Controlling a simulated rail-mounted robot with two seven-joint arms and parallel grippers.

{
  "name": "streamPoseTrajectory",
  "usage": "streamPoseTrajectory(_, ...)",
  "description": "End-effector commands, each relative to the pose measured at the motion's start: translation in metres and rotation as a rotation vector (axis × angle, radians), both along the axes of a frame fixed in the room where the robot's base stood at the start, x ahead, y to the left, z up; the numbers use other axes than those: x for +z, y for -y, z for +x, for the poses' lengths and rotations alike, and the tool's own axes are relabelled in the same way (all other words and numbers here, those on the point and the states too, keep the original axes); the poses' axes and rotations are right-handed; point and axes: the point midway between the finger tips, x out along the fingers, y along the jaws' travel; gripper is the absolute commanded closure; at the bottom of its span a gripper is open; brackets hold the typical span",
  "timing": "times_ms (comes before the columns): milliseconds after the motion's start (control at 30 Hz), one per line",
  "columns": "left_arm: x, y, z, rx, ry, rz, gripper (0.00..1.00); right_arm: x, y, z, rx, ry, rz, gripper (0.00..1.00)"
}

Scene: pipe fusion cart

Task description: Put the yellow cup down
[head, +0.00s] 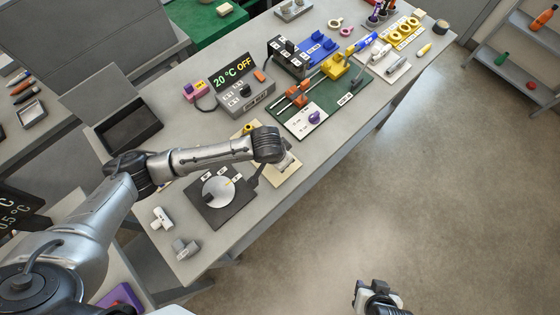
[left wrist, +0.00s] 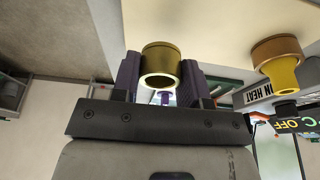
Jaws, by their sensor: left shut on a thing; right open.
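My left gripper (left wrist: 160,74) is shut on the yellow cup (left wrist: 161,62) in the left wrist view. The cup sits between the two dark purple fingers, its round open rim facing the camera. It is close to the pale beige mat (left wrist: 225,22), but I cannot tell whether it touches. In the head view my left arm's end hides the cup and most of the gripper above the beige mat (head: 284,181). A second yellow piece with a brown end (left wrist: 277,62) stands apart to the right. My right gripper (head: 373,288) is open and empty over the floor.
A black plate with a round grey dial (head: 218,191) lies beside the mat. A grey control box (head: 245,94) reads 20 °C OFF. A green board (head: 334,110) holds a clamp rig. White (head: 161,217) and grey (head: 185,248) fittings lie near the front edge.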

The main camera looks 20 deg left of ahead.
Motion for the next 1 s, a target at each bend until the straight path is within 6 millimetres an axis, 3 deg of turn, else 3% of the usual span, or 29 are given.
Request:
streamPoseTrajectory(333,-0.037,0.000,0.000,0.000,-0.001,0.002,0.84,-0.006,0.000,0.000,0.001,-0.001,-0.001,0.57)
streamPoseTrajectory(767,-0.042,0.000,0.000,0.000,-0.001,0.001,0.84,-0.005,0.003,0.000,0.007,0.000,-0.011,0.57)
streamPoseTrajectory(800,-0.042,0.000,0.000,0.000,-0.001,0.001,0.56,-0.005,0.003,0.000,0.007,0.000,-0.011,0.57)
streamPoseTrajectory(1000,-0.042,0.000,0.000,0.000,-0.001,0.001,0.36,-0.005,0.003,0.000,0.006,-0.001,-0.010,0.57)
